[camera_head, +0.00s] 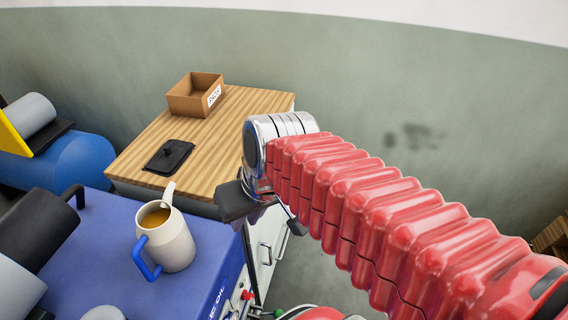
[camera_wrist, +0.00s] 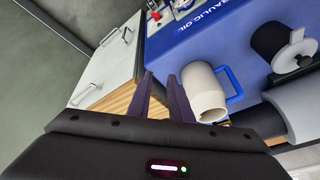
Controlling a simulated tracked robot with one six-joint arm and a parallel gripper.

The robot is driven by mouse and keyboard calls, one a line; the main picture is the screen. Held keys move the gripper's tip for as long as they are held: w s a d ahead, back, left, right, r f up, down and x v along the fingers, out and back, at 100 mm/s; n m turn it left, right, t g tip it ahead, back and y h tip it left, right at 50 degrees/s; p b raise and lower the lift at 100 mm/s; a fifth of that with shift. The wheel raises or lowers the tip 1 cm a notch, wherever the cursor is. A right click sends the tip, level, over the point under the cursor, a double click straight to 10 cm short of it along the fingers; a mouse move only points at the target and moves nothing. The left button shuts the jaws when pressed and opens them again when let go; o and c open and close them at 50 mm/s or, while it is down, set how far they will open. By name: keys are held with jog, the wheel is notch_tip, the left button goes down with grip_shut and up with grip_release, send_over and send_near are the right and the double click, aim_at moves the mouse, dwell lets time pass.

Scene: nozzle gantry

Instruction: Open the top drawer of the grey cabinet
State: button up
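The grey cabinet (camera_head: 276,228) has a wooden top and a pale front with handles, partly hidden behind my arm in the head view. In the wrist view its front (camera_wrist: 112,65) is at the left, and the drawers look shut. A handle (camera_wrist: 85,93) lies near the wooden top's edge and appears to be the top drawer's. My gripper (camera_head: 238,205) is above the cabinet's near right corner in the head view. In the wrist view my gripper's fingers (camera_wrist: 160,76) are apart with nothing between them, and clear of the handle.
A blue box (camera_head: 90,250) stands beside the cabinet, bearing a cream mug (camera_head: 170,240) with a blue handle close to my gripper. On the wooden top are an open carton (camera_head: 190,97) and a black flat object (camera_head: 169,157). Grey floor (camera_head: 305,270) is free before the cabinet front.

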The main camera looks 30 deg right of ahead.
jog(key=w+d+f+m+t+y, duration=0.1)
jog(key=w+d+f+m+y, duration=0.3)
jog(key=w, duration=0.4)
jog(key=w+d+f+m+t+y, duration=0.1)
jog(key=w+d+f+y, duration=0.3)
jog(key=w+d+f, duration=0.25)
jog(key=w+d+f+m+t+h, duration=0.1)
jog(key=d+f+m+t, duration=0.3)
jog(key=d, duration=0.7)
jog(key=w+d+f+m+t+h, duration=0.2)
jog(key=d+f+t, duration=0.3)
jog(key=d+f, duration=0.3)
jog(key=d+m+h, duration=0.1)
jog(key=d, duration=0.3)
jog(key=shift+w+d+m, duration=0.25)
jog(key=shift+d+m, duration=0.05)
jog(key=shift+m, duration=0.1)
jog(key=shift+w+a, duration=0.1)
jog(key=shift+w, duration=0.05)
jog(key=x, duration=1.3)
jog(key=shift+w, duration=0.25)
jog(key=shift+c, duration=0.4)
